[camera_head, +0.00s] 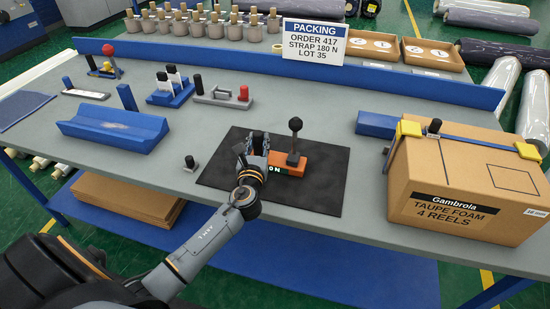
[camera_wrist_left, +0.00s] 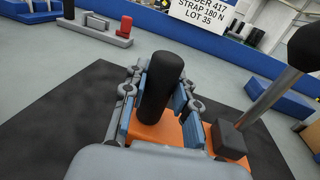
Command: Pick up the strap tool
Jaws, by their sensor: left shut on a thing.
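The strap tool (camera_head: 290,161) has an orange body, a black upright grip and a lever with a black ball knob. It sits on the black mat (camera_head: 325,190) in the head view. My left gripper (camera_head: 256,146) is at the tool's left end. In the left wrist view, the orange body (camera_wrist_left: 240,150) lies below the fingers, and my left gripper (camera_wrist_left: 160,100) is shut around the black grip (camera_wrist_left: 161,85). The lever stands at the right of that view. I cannot tell whether the tool is clear of the mat. My right gripper is not in view.
A taupe foam carton (camera_head: 465,190) with a blue strap stands at the right. A blue cradle (camera_head: 113,130) and small tool holders are at the left. A packing sign (camera_head: 314,40) stands at the back rail (camera_head: 230,62). The mat's right side is clear.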

